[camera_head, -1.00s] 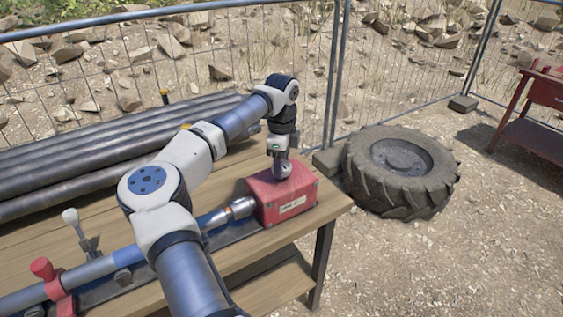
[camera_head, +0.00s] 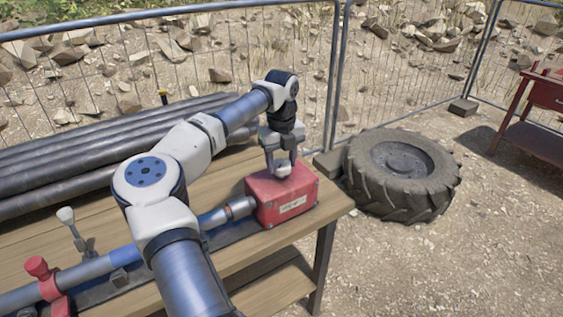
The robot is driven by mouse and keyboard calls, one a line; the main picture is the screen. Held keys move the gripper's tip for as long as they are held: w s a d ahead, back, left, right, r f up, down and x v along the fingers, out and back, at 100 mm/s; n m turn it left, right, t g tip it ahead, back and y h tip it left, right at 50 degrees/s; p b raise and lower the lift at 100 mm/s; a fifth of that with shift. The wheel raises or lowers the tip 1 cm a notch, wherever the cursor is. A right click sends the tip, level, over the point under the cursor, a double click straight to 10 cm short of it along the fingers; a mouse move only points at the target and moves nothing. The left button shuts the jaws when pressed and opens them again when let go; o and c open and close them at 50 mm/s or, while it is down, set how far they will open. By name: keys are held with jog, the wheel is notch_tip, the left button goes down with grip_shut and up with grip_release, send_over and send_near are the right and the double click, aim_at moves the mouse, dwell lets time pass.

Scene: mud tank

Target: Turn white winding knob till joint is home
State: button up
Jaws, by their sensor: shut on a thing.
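My gripper (camera_head: 283,171) points down over the top of the red box (camera_head: 285,201) at the right end of the wooden bench. It is shut on the white winding knob (camera_head: 283,170), which shows as a small pale piece between the fingers on the box top. The fingers cover part of the knob. A metal joint (camera_head: 237,207) sits at the box's left side, in line with a long grey-blue pipe (camera_head: 90,270). My arm hides part of the pipe. I cannot tell from here whether the joint is fully home.
A red-knobbed clamp (camera_head: 46,275) and a white-tipped lever (camera_head: 72,225) stand along the pipe. Dark pipes (camera_head: 80,160) are stacked at the bench's back. A wire fence (camera_head: 200,60) runs behind. A big tyre (camera_head: 402,172) lies right of the bench (camera_head: 170,200).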

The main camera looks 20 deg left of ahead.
aim_at(281, 163)
jog(key=m, duration=0.6)
jog(key=shift+m, duration=0.3)
jog(key=m, duration=0.5)
jog(key=shift+m, duration=0.3)
jog(key=o, duration=1)
notch_tip(281, 163, up, 14)
jog(key=shift+f+b, duration=0.1)
jog(key=shift+b, duration=0.9)
